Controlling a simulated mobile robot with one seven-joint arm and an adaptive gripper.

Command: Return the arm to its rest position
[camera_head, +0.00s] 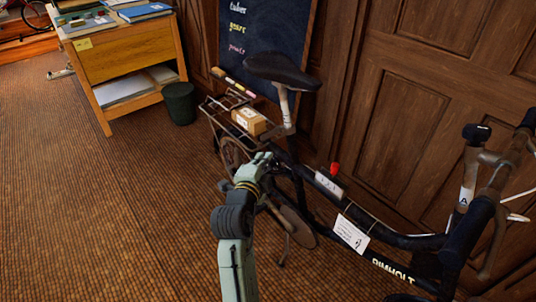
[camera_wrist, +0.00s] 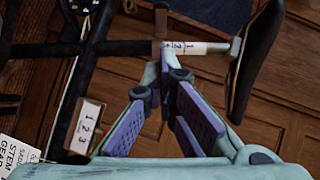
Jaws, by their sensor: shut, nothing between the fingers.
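My arm (camera_head: 236,265) reaches up from the bottom of the head view toward a black bicycle (camera_head: 330,205). My gripper (camera_head: 262,158) is in front of the bicycle's frame, below the saddle (camera_head: 280,71); I cannot tell whether it touches the frame. In the wrist view, the gripper (camera_wrist: 163,88) shows its purple-padded fingers, shut with nothing held. The seat post with its numbered label (camera_wrist: 182,47) lies just beyond the fingertips, and the saddle (camera_wrist: 255,60) is to the right. A label marked 1 2 3 (camera_wrist: 85,127) is on the frame at the left.
A small cardboard box (camera_head: 249,121) sits on the rear rack. The handlebar (camera_head: 485,205) stands at the right, and a white tag (camera_head: 351,233) hangs on the frame. A wooden desk (camera_head: 130,62) and a dark bin (camera_head: 180,103) are behind. The floor (camera_head: 90,220) at left is clear.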

